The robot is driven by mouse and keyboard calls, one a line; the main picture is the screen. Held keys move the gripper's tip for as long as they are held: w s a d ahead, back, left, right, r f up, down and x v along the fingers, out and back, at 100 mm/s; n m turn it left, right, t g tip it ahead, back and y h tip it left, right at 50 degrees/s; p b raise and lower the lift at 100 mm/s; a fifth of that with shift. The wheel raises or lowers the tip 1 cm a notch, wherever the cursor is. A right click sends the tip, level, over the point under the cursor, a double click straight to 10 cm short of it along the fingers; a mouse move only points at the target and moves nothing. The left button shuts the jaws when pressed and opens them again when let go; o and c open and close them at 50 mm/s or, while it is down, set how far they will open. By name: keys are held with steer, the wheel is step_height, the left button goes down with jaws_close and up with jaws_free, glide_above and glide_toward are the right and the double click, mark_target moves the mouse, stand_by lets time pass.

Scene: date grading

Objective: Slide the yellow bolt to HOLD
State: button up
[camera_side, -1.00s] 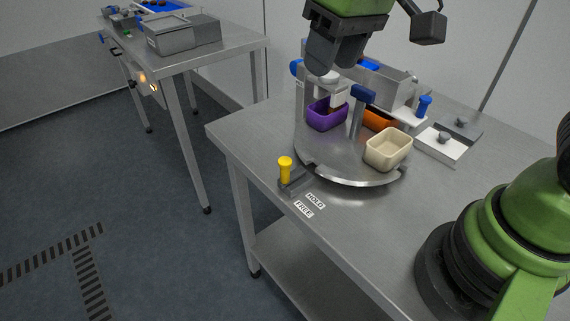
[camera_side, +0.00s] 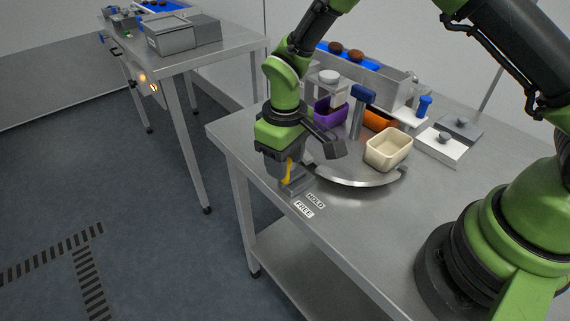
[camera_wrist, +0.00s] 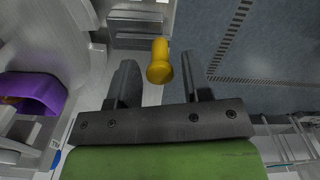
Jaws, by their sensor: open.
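The yellow bolt (camera_side: 288,171) stands at the front left edge of the steel table, beside the round turntable (camera_side: 352,180). The HOLD label (camera_side: 316,201) and the FREE label (camera_side: 304,210) lie on the table to its right. My gripper (camera_side: 287,178) is down at the bolt, which is partly hidden by it in the side view. In the wrist view the yellow bolt (camera_wrist: 159,62) shows between the two open fingers of my gripper (camera_wrist: 157,80), near their tips. I cannot tell whether a finger touches it.
A purple bin (camera_side: 331,112), an orange bin (camera_side: 380,118) and a cream bin (camera_side: 388,150) sit on the turntable. A blue-topped post (camera_side: 361,98) rises among them. A conveyor with brown dates (camera_side: 345,53) stands behind. The front right tabletop is clear.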

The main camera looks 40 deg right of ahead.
mark_target(299, 172)
steer(key=shift+f, duration=0.95)
jaws_close()
steer(key=shift+d, duration=1.75)
jaws_free()
step_height(299, 172, up, 10)
steer(key=shift+r, duration=0.1)
